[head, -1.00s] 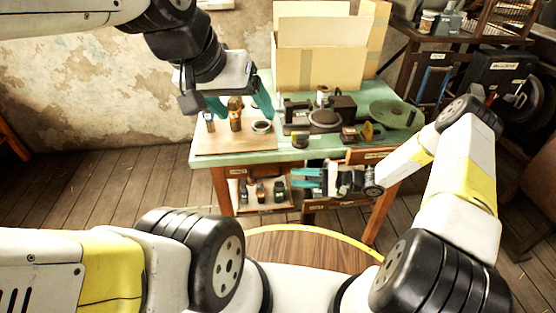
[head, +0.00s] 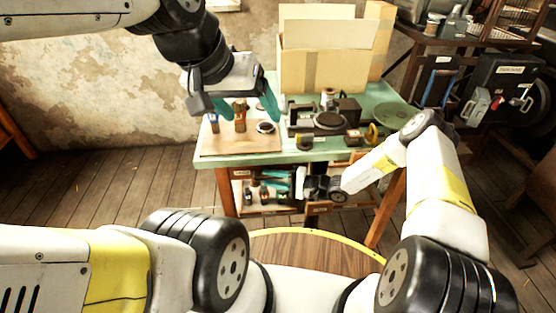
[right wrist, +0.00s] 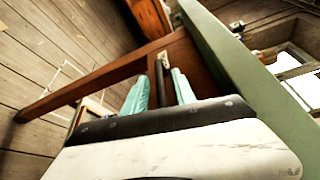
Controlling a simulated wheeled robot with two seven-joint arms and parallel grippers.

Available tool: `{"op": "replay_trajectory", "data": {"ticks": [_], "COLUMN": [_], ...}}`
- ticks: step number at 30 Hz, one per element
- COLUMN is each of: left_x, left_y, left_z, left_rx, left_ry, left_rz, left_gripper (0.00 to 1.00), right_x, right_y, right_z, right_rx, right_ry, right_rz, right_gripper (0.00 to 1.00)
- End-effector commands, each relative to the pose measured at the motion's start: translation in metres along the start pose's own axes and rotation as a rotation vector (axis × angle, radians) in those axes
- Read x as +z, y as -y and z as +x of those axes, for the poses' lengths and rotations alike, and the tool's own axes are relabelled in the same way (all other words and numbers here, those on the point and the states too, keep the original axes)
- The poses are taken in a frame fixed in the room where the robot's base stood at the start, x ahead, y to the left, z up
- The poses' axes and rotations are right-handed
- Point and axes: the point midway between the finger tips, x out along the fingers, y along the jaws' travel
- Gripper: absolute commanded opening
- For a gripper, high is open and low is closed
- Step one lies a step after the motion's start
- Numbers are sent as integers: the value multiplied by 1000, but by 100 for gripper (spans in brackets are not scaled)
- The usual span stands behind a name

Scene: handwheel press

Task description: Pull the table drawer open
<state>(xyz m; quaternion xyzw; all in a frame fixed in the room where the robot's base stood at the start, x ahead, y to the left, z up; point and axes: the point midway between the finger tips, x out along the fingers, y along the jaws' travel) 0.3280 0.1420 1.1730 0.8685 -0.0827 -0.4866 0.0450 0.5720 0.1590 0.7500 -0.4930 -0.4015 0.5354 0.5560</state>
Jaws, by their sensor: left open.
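The table (head: 290,158) has a green top and a red-brown wooden frame. Its drawer front is largely hidden behind my right arm in the head view; a red-brown wooden face with a small label plate (right wrist: 163,58) shows in the right wrist view. My right gripper (head: 280,181) has teal fingers and is below the tabletop's front edge. In the right wrist view its fingers (right wrist: 158,92) are apart, with a dark bar between or just beyond them; I cannot tell whether they touch it. My left gripper (head: 238,102) is open and empty above the tabletop's left part.
A wooden board (head: 240,143) with small bottles lies on the table's left. An open cardboard box (head: 325,62) stands at the back. A low shelf (head: 265,208) with bottles is under the table.

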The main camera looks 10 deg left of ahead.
Motion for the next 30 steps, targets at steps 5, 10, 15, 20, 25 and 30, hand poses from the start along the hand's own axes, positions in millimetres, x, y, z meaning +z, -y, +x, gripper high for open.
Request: {"op": "replay_trajectory", "data": {"ticks": [5,10,15,20,25,30], "left_x": [0,0,0,0,0,0], "left_y": [0,0,0,0,0,0], "left_z": [0,0,0,0,0,0], "left_rx": [0,0,0,0,0,0], "left_ry": [0,0,0,0,0,0], "left_rz": [0,0,0,0,0,0], "left_gripper": [76,76,76,76,76,76], "right_x": [0,0,0,0,0,0], "right_y": [0,0,0,0,0,0], "right_z": [3,3,2,2,2,2], "right_rx": [0,0,0,1,1,1], "right_ry": [0,0,0,0,0,0], "right_rz": [-1,-1,-1,-1,-1,-1], "right_gripper": [32,26,0,0,0,0]}}
